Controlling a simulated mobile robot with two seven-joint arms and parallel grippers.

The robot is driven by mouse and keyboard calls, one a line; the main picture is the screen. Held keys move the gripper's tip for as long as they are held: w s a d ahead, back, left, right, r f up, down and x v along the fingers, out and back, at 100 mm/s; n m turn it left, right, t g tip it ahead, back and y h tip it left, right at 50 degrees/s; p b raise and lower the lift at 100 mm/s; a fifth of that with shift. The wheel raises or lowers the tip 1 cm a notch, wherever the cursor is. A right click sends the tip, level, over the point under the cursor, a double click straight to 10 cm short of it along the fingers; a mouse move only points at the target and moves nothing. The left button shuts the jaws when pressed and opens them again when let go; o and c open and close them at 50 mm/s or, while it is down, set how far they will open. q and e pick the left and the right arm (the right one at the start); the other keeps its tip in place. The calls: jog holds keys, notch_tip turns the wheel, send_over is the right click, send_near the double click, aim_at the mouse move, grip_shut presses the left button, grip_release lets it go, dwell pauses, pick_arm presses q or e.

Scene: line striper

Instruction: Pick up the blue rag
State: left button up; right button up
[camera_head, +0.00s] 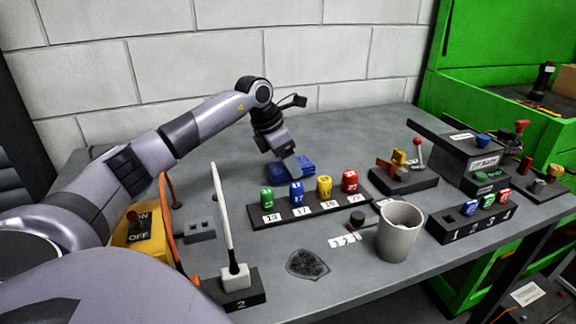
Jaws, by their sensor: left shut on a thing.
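The blue rag (291,168) is a small folded blue cloth near the back middle of the grey table. My left arm reaches in from the left, and its gripper (291,172) points down at the rag. The fingers are shut on the rag, and the gripper hides part of it. The rag appears to be at or close to the table surface; I cannot tell whether it is lifted. My right gripper is not in view.
In front of the rag stands a black rack (310,208) with coloured numbered pieces. A grey cup (399,233), a brush in a stand (235,280) and a yellow switch box (140,228) are nearer. Lever boxes (402,180) stand right. A wall is behind.

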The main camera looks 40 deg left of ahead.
pick_arm(q)
notch_tip(320, 180, up, 19)
jog(key=p, duration=0.1)
jog(key=shift+p, duration=0.3)
jog(key=shift+f, duration=0.1)
